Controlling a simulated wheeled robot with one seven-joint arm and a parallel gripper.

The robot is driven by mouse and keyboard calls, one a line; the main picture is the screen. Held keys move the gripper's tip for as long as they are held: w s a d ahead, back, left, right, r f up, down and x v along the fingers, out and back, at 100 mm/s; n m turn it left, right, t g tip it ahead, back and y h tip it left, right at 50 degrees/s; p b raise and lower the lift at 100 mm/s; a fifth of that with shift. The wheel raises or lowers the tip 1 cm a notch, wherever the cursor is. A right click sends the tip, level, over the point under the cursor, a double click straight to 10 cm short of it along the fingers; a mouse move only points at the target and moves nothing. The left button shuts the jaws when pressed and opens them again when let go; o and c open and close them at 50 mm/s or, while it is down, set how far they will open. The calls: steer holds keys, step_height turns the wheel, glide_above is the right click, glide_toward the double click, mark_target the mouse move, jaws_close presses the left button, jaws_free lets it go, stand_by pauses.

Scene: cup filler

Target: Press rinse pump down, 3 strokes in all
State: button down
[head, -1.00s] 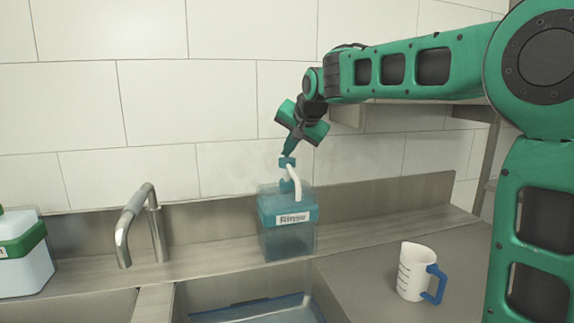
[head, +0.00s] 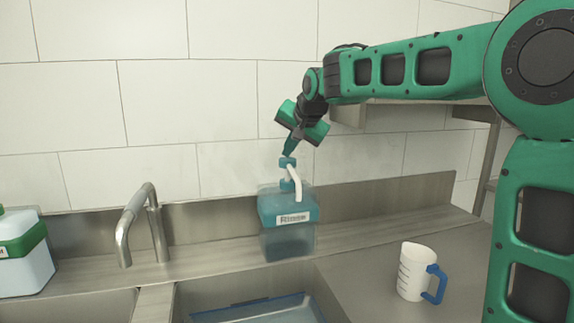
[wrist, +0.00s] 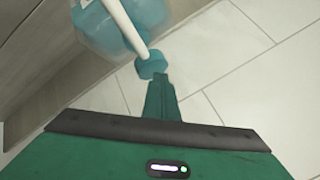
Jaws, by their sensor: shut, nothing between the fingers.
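The rinse bottle (head: 289,240) is a see-through teal container with a "Rinse" label, standing on the ledge behind the sink. Its pump head (head: 287,162) is teal with a white curved spout (head: 295,184) hanging to the right. My gripper (head: 289,152) is shut and empty, pointing down with its tips at the top of the pump head. In the wrist view the shut fingers (wrist: 162,84) end right by the pump head (wrist: 151,65), with the white spout (wrist: 124,22) beyond. I cannot tell whether the tips press on it. The pump stem is up.
A white measuring jug (head: 411,275) with a blue handle stands on the counter at right. A faucet (head: 140,222) rises left of the bottle. Another bottle (head: 22,268) with a green band is at far left. The sink (head: 250,296) lies in front.

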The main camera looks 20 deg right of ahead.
steer(key=shift+f, duration=0.2)
stand_by(0.5)
steer(key=shift+f, duration=0.3)
steer(key=shift+s+f, duration=0.1)
steer(key=shift+f, duration=0.15)
stand_by(0.5)
steer(key=shift+r, duration=3.8)
steer(key=shift+d, duration=0.1)
